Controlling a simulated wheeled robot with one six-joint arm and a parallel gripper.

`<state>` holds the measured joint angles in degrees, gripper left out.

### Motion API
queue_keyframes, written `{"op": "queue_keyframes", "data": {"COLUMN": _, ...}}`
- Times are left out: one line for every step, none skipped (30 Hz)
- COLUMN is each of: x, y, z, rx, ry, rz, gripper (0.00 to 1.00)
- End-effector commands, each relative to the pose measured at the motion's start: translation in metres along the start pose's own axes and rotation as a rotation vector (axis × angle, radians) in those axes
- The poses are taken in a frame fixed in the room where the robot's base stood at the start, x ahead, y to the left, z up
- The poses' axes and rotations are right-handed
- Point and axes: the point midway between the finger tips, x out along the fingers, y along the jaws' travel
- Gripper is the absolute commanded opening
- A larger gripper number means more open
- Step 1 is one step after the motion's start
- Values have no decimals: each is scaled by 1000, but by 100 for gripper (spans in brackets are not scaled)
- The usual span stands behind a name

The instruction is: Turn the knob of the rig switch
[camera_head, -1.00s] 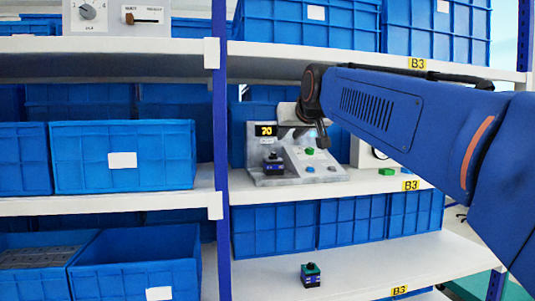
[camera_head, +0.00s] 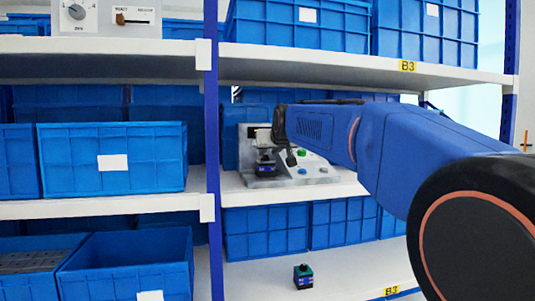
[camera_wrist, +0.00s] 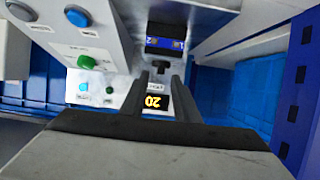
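The grey rig (camera_head: 315,176) stands on the middle shelf, with green and blue buttons on its face. In the wrist view the rig (camera_wrist: 110,65) shows a lit display (camera_wrist: 155,102) reading 20, upside down. A dark switch block with a blue label (camera_wrist: 165,45) has a small black knob-like part (camera_wrist: 162,67) below it in the picture. The block (camera_head: 265,164) also shows at the rig's left in the head view. My gripper (camera_wrist: 161,80) is open, its dark fingers apart and pointing at the block. I cannot tell whether they touch the knob.
A similar small switch block (camera_head: 303,276) sits on the lower shelf. A panel with a round knob (camera_head: 77,12) stands on the upper left shelf. Blue bins (camera_head: 112,160) fill the shelves. A blue post (camera_head: 211,150) stands left of the rig, and a shelf (camera_head: 370,60) is above.

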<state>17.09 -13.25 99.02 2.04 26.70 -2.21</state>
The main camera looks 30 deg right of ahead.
Motion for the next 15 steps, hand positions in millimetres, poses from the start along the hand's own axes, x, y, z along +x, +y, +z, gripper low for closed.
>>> {"op": "queue_keyframes", "data": {"x": 6, "y": 0, "z": 0, "rx": 0, "ry": -2, "rz": 0, "gripper": 28}}
{"op": "queue_keyframes", "data": {"x": 10, "y": 0, "z": 1, "rx": 0, "ry": -2, "rz": 0, "gripper": 28}}
{"op": "queue_keyframes", "data": {"x": 13, "y": 0, "z": 1, "rx": 0, "ry": -2, "rz": 0, "gripper": 28}}
{"op": "queue_keyframes", "data": {"x": 14, "y": 0, "z": 1, "rx": 0, "ry": -2, "rz": 0, "gripper": 28}}
{"op": "queue_keyframes", "data": {"x": 16, "y": 0, "z": 0, "rx": 0, "ry": -2, "rz": 0, "gripper": 28}}
{"op": "queue_keyframes", "data": {"x": 18, "y": 0, "z": 0, "rx": 0, "ry": -1, "rz": 0, "gripper": 28}}
{"op": "queue_keyframes", "data": {"x": 19, "y": 0, "z": 0, "rx": 0, "ry": -1, "rz": 0, "gripper": 28}}
{"op": "queue_keyframes", "data": {"x": 20, "y": 0, "z": 0, "rx": 0, "ry": -1, "rz": 0, "gripper": 28}}
{"op": "queue_keyframes", "data": {"x": 20, "y": 0, "z": 0, "rx": 0, "ry": -1, "rz": 0, "gripper": 28}}
{"op": "queue_keyframes", "data": {"x": 20, "y": 0, "z": 0, "rx": 0, "ry": -1, "rz": 0, "gripper": 28}}
{"op": "queue_keyframes", "data": {"x": 21, "y": 0, "z": 0, "rx": 0, "ry": -1, "rz": 0, "gripper": 28}}
{"op": "queue_keyframes", "data": {"x": 21, "y": 0, "z": 0, "rx": 0, "ry": 0, "rz": 0, "gripper": 28}}
{"op": "queue_keyframes", "data": {"x": 21, "y": 0, "z": 0, "rx": 0, "ry": 0, "rz": 0, "gripper": 28}}
{"op": "queue_keyframes", "data": {"x": 20, "y": 0, "z": 0, "rx": 0, "ry": 0, "rz": 0, "gripper": 28}}
{"op": "queue_keyframes", "data": {"x": 20, "y": 0, "z": 0, "rx": 0, "ry": 0, "rz": 0, "gripper": 28}}
